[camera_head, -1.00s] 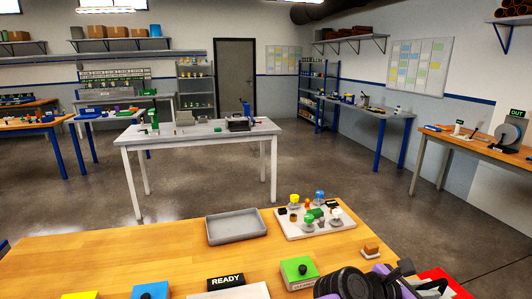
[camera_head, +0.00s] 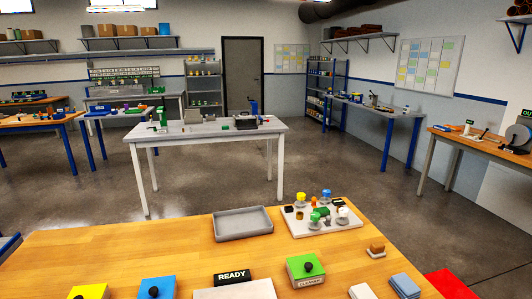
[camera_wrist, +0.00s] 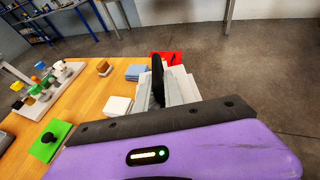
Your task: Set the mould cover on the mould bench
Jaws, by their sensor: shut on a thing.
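My gripper (camera_wrist: 170,88) shows in the wrist view, with its purple and black body across the bottom. It is shut on a pale grey, plate-like piece (camera_wrist: 183,87) beside a dark finger. The piece is partly hidden, and I cannot make out for certain that it is the mould cover. It is held over the right edge of the wooden table. The head view does not show my gripper. A pale-topped bench (camera_head: 205,128) stands mid-room in the head view. No sign there reads clearly, so I cannot tell whether it is the mould bench.
The wooden table (camera_head: 120,255) in front holds a grey tray (camera_head: 243,223), a board of bottles (camera_head: 320,220), a green box (camera_head: 306,269), a READY sign (camera_head: 232,277) and blue cloths (camera_head: 405,286). Open floor (camera_head: 330,160) lies around the middle bench. Another bench (camera_head: 470,143) stands at right.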

